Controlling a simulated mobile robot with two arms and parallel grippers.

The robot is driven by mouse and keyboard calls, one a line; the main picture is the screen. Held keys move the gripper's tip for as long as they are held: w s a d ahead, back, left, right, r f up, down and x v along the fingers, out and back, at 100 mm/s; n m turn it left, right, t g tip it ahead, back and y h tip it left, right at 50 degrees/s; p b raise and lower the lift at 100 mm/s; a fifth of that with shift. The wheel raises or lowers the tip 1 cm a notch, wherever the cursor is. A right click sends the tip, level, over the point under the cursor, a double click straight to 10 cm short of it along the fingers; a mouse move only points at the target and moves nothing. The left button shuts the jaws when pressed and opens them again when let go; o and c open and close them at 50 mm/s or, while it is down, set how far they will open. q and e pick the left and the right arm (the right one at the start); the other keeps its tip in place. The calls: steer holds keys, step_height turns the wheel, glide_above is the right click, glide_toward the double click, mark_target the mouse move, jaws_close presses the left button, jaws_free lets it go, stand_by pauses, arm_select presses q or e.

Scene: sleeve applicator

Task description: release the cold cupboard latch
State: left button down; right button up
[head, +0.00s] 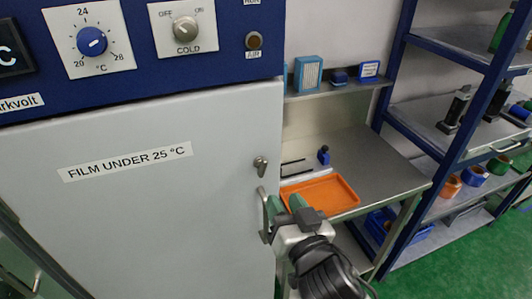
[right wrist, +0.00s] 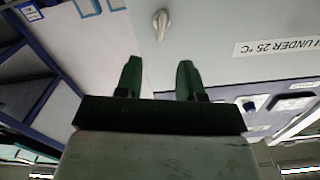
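The cold cupboard door (head: 150,220) is pale grey, labelled "FILM UNDER 25 °C", and looks closed. Its small metal latch (head: 261,166) sits near the door's right edge, above a metal bar handle (head: 265,216). My right gripper (head: 284,203) is just right of the handle and below the latch in the head view. Its green fingers (right wrist: 158,66) are apart with nothing between them. Whether a finger touches the handle cannot be told. My left gripper is not in view.
Above the door is a blue panel (head: 120,80) with a temperature dial (head: 92,41) and a COLD switch (head: 186,29). A bench with an orange tray (head: 322,193) stands right of the cupboard. Blue shelving (head: 405,75) is farther right. Green floor shows at lower right.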

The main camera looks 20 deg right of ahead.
mark_target(265, 166)
steer(key=w+b, duration=0.1)
steer(key=w, duration=0.2)
steer(key=w+b, duration=0.2)
steer(key=w, duration=0.1)
steer(key=w+r+b, duration=0.1)
steer(key=w, duration=0.2)
steer(key=shift+w+a+b, duration=0.1)
steer(key=shift+a+b, duration=0.05)
steer(key=shift+b, duration=0.25)
steer(key=shift+w+f, duration=0.15)
steer(key=shift+w, duration=0.6)
jaws_close()
